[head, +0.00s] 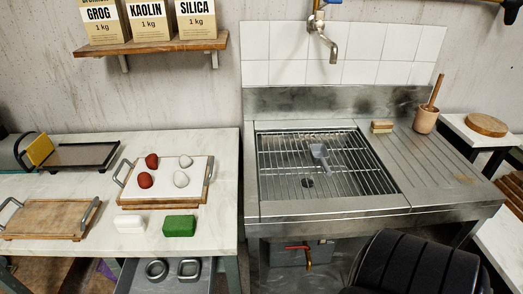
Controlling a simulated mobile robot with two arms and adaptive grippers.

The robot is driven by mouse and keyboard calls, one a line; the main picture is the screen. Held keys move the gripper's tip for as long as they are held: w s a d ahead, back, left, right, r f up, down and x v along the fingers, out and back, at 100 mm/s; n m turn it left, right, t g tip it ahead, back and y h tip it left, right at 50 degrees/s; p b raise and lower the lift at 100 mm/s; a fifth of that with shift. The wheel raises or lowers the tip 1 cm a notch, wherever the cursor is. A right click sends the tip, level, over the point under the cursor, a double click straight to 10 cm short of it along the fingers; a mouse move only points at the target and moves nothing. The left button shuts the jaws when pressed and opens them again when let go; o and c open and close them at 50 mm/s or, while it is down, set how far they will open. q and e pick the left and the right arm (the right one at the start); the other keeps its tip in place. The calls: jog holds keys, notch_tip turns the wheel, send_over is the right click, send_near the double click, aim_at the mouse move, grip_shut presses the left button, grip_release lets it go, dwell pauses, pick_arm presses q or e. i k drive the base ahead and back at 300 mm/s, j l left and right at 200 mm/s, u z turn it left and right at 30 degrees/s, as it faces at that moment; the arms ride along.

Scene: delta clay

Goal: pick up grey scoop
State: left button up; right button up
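The grey scoop (320,154) lies on the wire rack (279,167) over the sink basin, a little right of the rack's middle. Its handle points toward the front right and nothing covers it. Neither of my grippers shows in the head view.
The sink's steel front rim (335,205) borders the rack. A small brush (382,126) and a pot with a wooden tool (426,119) stand on the drainboard (430,160). A black padded seat (417,264) is in front at right. A tray with red and white lumps (189,193) sits left.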

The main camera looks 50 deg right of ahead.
aim_at(319, 155)
jog(key=z, duration=2)
jog(key=i+l+z, duration=0.1)
jog(key=z, duration=0.15)
